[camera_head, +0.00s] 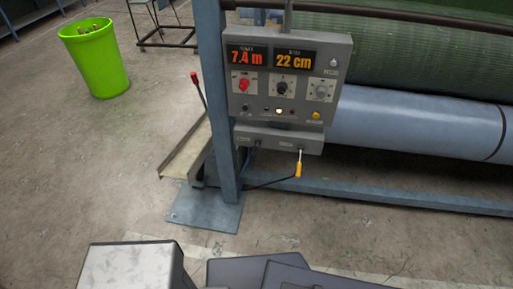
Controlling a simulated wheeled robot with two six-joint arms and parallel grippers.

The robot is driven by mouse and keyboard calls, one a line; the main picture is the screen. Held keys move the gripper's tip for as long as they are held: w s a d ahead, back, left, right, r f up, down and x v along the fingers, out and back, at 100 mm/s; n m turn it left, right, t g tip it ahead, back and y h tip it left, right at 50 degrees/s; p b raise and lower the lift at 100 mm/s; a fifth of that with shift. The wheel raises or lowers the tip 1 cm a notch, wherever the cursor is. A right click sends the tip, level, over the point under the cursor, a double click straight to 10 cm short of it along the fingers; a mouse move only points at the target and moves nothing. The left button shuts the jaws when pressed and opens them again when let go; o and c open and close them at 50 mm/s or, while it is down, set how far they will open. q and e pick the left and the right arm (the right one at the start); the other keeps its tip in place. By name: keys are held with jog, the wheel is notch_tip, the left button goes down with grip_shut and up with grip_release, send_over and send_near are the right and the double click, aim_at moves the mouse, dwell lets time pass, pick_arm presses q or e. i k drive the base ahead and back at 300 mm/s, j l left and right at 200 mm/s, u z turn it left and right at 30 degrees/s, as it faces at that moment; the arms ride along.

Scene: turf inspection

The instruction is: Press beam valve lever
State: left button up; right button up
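A short lever with a yellow handle (298,170) hangs down from the lower box (278,139) under the grey control panel (288,80). A second, longer lever with a red tip (194,77) leans up to the left beside the blue post (215,90). No label tells me which of the two is the beam valve lever. Neither of my grippers is in view, and nothing touches either lever.
The panel displays (272,58) read 7.4 m and 22 cm, above several knobs and buttons. A large green roll (430,60) and a blue-grey roller (420,122) lie to the right. A lime bin (96,62) stands back left. Floor (80,170) at left is clear.

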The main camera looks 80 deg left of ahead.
aim_at(253, 152)
jog(key=u, duration=2.95)
jog(key=i+l+u, duration=0.15)
jog(key=i+l, duration=0.2)
jog(key=i+j, duration=0.05)
jog(key=i, duration=0.05)
